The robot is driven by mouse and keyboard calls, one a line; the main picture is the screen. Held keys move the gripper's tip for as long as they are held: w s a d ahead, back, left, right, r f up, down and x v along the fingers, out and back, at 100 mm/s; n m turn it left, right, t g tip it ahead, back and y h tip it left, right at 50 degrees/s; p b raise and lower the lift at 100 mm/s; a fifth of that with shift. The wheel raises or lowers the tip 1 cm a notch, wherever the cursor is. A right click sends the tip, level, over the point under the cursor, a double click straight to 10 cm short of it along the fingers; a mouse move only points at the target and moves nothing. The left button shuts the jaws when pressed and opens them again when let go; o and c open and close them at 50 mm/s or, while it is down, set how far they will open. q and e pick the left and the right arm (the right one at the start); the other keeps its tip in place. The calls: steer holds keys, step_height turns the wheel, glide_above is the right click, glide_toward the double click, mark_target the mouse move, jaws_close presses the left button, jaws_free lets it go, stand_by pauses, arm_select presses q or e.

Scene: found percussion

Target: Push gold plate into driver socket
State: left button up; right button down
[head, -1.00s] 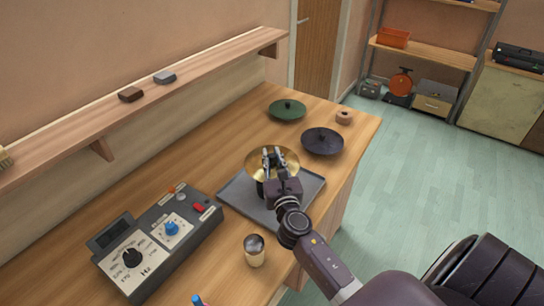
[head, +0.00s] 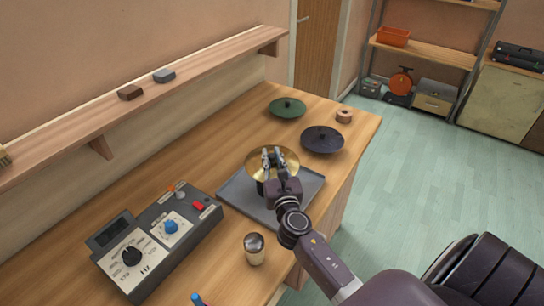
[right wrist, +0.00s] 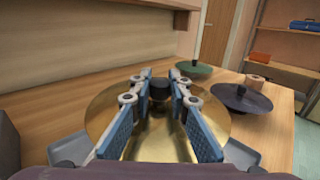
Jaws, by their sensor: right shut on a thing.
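The gold plate (head: 286,157) is a round brass disc above a grey tray (head: 240,203) on the wooden bench. It also fills the middle of the right wrist view (right wrist: 160,138). A dark knob (right wrist: 159,88) stands at its centre. My right gripper (head: 267,152) is over the plate, its blue-padded fingers on either side of the knob and shut on it. A dark body shows under the plate, but the socket itself is hidden. My left gripper is not in view.
A green disc (head: 287,107) and a black disc (head: 322,140) lie behind, beside a wooden ring (head: 344,116). A control box (head: 160,240) with dials stands at the left. A metal-topped shaker (head: 254,250) stands in front of the tray.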

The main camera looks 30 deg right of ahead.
steer(key=shift+f+b, duration=1.05)
steer(key=shift+f, duration=0.25)
steer(key=c, duration=1.7)
jaws_free()
steer(key=shift+c, duration=0.2)
steer(key=shift+s, duration=0.1)
steer(key=v, duration=1.2)
steer(key=shift+f, duration=0.1)
